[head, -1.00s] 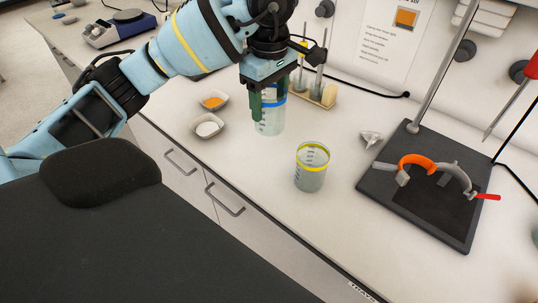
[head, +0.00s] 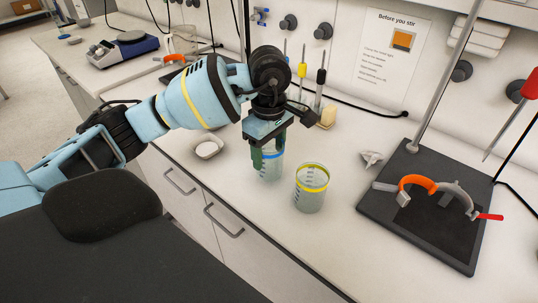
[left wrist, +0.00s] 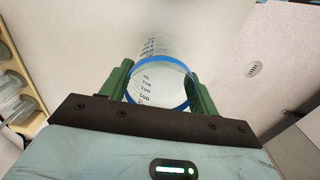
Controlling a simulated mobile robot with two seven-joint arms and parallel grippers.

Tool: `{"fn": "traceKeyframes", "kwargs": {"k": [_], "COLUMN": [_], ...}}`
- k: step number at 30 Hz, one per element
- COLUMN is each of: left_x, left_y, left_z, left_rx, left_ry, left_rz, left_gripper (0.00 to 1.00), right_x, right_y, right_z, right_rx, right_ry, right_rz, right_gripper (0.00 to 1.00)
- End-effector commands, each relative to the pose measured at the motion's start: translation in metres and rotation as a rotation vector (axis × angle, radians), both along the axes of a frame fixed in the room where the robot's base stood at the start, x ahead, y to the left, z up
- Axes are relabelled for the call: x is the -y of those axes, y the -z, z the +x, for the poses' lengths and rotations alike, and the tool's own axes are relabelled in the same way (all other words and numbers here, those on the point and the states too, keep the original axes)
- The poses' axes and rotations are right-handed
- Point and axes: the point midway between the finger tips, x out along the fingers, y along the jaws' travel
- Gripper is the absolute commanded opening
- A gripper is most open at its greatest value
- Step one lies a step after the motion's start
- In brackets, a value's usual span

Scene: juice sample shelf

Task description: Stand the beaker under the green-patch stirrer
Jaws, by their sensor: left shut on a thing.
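A clear beaker with a blue band (head: 271,170) is held upright in my left gripper (head: 268,152), which is shut on it. In the left wrist view the green fingers (left wrist: 160,92) sit either side of the blue-banded beaker (left wrist: 158,72), by its band. I cannot tell whether its base touches the bench. A second beaker with a yellow band (head: 311,190) stands on the bench just right of it. I see no green patch or green-patch stirrer clearly. My right gripper is not in view.
A dark stand base (head: 380,205) with a metal rod and an orange-and-grey clamp (head: 418,183) is at the right. A white dish (head: 209,146) is at the left. A stirring notice (head: 392,58) hangs behind. Bare bench lies in front of the yellow-banded beaker.

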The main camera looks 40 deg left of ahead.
Motion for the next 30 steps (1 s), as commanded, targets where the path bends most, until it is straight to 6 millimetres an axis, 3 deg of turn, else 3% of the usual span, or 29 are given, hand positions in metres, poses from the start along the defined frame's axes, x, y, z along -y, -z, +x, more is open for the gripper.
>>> {"fn": "traceKeyframes", "kwargs": {"k": [5, 17, 18, 21, 23, 30], "left_x": [0.0, 0.0, 0.0, 0.0, 0.0, 0.0], "left_y": [0.018, 0.022, 0.023, 0.022, 0.022, 0.022], "left_z": [0.0, 0.0, 0.0, 0.0, 0.0, 0.0], "left_rx": [0.0, 0.001, 0.0, 0.0, 0.0, 0.0], "left_ry": [-0.001, 0.0, 0.0, 0.0, 0.0, 0.0], "left_rz": [0.0, -0.001, 0.0, 0.0, 0.0, 0.0], "left_gripper": [0.29, 0.29, 0.63, 0.76, 0.83, 0.83], "right_x": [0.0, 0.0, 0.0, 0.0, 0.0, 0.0], "right_y": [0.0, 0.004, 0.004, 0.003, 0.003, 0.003], "right_z": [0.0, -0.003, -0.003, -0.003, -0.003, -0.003], "right_rx": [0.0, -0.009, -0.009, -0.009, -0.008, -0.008], "right_ry": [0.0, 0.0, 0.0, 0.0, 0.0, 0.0], "right_rz": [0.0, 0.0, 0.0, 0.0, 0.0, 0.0], "right_gripper": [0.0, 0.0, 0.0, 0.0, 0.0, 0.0]}}
